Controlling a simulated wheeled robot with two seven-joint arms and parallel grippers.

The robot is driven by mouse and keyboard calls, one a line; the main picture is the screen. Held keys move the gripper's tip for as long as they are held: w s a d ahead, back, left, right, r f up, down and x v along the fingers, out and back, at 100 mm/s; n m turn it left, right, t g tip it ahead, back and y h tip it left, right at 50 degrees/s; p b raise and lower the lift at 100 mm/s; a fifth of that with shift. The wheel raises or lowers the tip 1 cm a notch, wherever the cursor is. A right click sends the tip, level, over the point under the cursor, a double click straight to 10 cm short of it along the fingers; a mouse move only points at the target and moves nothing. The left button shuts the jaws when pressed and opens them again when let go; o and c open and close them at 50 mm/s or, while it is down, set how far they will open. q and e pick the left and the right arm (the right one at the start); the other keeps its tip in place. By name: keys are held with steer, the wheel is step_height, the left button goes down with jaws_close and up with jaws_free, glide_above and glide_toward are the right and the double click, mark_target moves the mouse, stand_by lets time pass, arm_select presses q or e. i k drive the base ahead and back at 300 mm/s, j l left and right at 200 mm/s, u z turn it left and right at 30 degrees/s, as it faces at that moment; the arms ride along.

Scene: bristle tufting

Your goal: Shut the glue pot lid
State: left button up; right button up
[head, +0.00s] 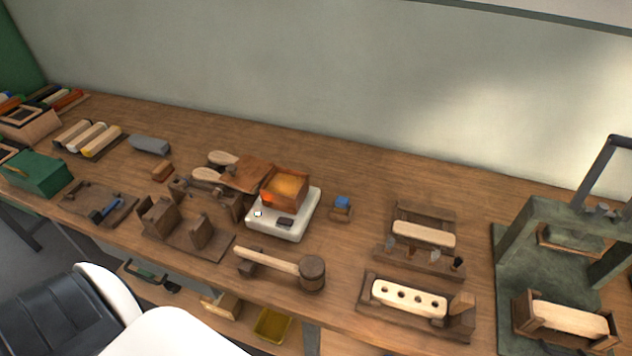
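The glue pot (283,190) is a square copper-coloured box on a white heating plate (298,230), near the middle of the bench. Its top is open and amber glue shows inside. A brown-orange flap (250,173) lies tilted against its left side, beside wooden handles; I cannot tell whether it is the lid or a separate piece. Neither of my grippers shows in the head view.
A mallet (285,265) lies in front of the plate. A small blue-topped block (341,207) stands to its right. Wooden fixtures (185,230) sit to the left. A drilled pale block (408,299) is at front right. Bare bench lies behind the pot.

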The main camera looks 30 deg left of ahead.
mark_target(249, 170)
steer(key=j+u, duration=0.15)
steer(key=u, duration=1.3)
